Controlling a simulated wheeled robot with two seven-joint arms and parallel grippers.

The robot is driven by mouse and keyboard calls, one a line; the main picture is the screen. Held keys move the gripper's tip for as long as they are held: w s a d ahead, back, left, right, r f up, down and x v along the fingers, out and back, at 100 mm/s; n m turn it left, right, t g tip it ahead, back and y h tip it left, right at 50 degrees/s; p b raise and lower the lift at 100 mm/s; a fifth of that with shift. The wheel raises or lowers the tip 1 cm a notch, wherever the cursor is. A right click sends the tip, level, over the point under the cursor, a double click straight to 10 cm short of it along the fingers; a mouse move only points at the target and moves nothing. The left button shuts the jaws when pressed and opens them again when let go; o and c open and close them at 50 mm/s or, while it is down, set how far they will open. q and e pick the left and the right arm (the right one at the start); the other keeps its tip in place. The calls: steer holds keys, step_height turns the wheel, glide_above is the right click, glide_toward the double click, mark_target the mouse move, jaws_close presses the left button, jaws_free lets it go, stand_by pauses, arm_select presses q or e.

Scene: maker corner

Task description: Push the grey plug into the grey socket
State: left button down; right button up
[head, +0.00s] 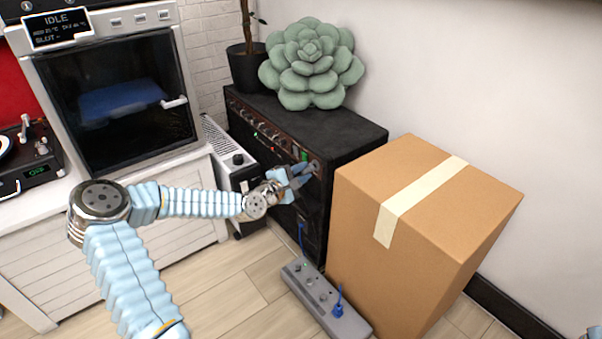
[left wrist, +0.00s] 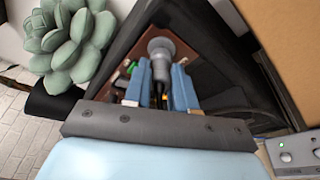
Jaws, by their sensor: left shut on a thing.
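My left gripper (head: 297,178) is at the right end of the black amplifier's front panel. Its two blue fingers (left wrist: 161,88) are shut on the grey plug (left wrist: 161,68), which shows between and beyond the fingertips in the left wrist view. In the head view a small grey piece of the plug (head: 314,166) shows at the fingertips, close to the panel. The grey socket cannot be made out apart from the plug, so I cannot tell how far the plug is in.
The amplifier (head: 350,140) carries a succulent (head: 312,62) and a dark pot (head: 247,68). A cardboard box (head: 425,230) stands close to its right. A power strip (head: 325,300) with blue plugs lies on the floor below. A white heater (head: 222,150) stands left of the amplifier.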

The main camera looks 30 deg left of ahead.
arm_select(q)
steer(key=shift+p, duration=0.4)
stand_by(1.3)
steer(key=shift+w+d, duration=0.2)
steer(key=shift+w, duration=0.3)
steer(key=c, duration=0.8)
jaws_free()
steer(key=shift+c, duration=0.2)
steer(key=s+a+r+p, duration=0.1)
steer(key=s+a, duration=0.1)
steer(key=s, duration=1.1)
steer(key=shift+s+r, duration=0.3)
steer(key=shift+r, duration=0.1)
steer(key=shift+a, duration=0.1)
